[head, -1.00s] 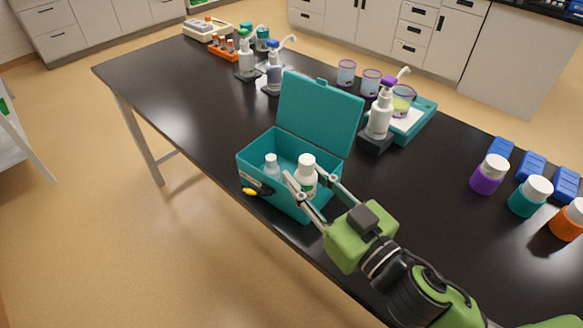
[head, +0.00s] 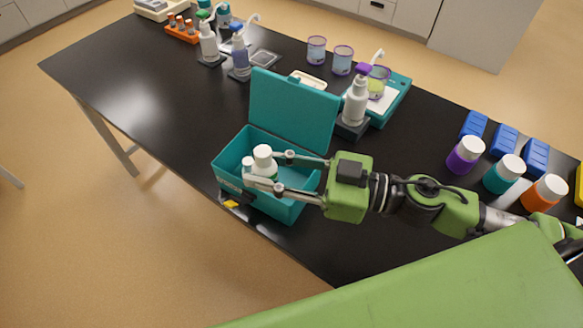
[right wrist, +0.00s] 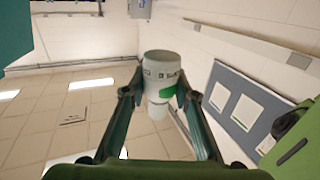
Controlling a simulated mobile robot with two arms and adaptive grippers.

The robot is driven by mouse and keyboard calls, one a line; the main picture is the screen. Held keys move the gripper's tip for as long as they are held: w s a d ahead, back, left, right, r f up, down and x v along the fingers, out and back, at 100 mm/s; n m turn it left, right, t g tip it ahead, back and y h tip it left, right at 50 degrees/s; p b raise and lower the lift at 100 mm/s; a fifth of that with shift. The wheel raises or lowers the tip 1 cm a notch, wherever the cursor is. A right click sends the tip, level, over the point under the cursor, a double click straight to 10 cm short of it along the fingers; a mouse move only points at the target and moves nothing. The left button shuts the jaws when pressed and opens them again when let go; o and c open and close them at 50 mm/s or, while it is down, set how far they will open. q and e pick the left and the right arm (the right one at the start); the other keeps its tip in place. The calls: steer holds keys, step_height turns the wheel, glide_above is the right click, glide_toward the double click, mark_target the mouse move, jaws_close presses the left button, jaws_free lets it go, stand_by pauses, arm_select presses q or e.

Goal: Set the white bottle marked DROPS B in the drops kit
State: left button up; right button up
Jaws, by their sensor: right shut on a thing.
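The teal drops kit (head: 296,207) stands open at the table's front edge, its lid (head: 292,113) raised at the back. My right gripper (head: 262,168) is shut on a white bottle with a white cap (head: 263,153), over the left part of the kit. In the right wrist view the held bottle (right wrist: 160,75) shows a green label patch; its lettering is too small to read. A second white-capped bottle (head: 248,164) shows close to its left, partly hidden by the fingers. Whether the held bottle touches the kit floor is hidden. My left gripper is not in view.
Pump bottles (head: 355,101) and (head: 240,54) stand behind the kit. Purple (head: 465,156), teal (head: 503,174) and orange (head: 543,193) jars stand at the right near blue blocks (head: 504,140). The table left of the kit is clear.

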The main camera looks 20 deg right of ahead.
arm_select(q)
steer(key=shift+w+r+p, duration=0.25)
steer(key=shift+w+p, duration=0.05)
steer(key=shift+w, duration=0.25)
arm_select(e)
steer(key=w+d+f, duration=0.6)
steer(key=d+f, duration=0.1)
steer(key=f, duration=0.4)
steer(key=shift+w+d, duration=0.3)
steer(key=shift+f, duration=0.15)
steer(key=shift+f, duration=0.55)
steer(key=o, duration=1.1)
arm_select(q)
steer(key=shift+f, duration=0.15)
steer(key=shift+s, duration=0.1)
